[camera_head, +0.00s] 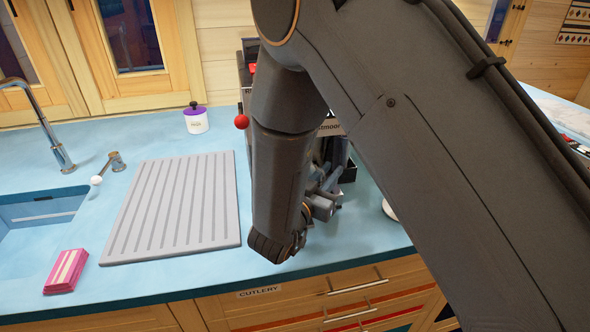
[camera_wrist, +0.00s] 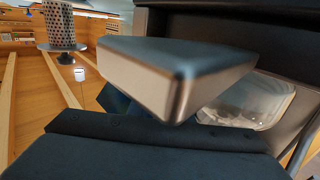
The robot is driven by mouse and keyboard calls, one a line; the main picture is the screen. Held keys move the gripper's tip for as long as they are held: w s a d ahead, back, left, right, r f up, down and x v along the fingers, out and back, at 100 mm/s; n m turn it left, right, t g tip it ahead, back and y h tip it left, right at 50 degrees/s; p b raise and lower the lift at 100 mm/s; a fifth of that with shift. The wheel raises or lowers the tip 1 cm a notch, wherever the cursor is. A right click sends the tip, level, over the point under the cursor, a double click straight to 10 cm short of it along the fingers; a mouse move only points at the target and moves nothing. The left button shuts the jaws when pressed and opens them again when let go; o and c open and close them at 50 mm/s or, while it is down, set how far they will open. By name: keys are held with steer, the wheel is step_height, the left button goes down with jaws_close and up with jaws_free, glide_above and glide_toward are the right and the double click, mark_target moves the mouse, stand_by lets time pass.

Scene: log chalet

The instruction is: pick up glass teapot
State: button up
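A clear glass vessel, probably the glass teapot (camera_wrist: 258,104), shows at the right of the wrist view, under a dark overhang. Only part of it is visible. A blurred, rounded block (camera_wrist: 150,78) with a pale front is very close to the wrist camera and covers part of the vessel; I cannot tell what it belongs to. In the head view my gripper (camera_head: 325,190) is in front of a dark appliance, mostly hidden behind my arm. I cannot make out its fingertips, whether it is open, or whether it touches the vessel. The teapot is not discernible in the head view.
The dark appliance (camera_head: 246,62) with a red ball knob (camera_head: 241,121) stands on the blue counter (camera_head: 140,285). A grey ribbed drying mat (camera_head: 180,205), a purple-lidded jar (camera_head: 196,119), pink-striped packet (camera_head: 66,271) and sink tap (camera_head: 45,125) are to its left.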

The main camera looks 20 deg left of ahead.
jaws_close()
stand_by(1.3)
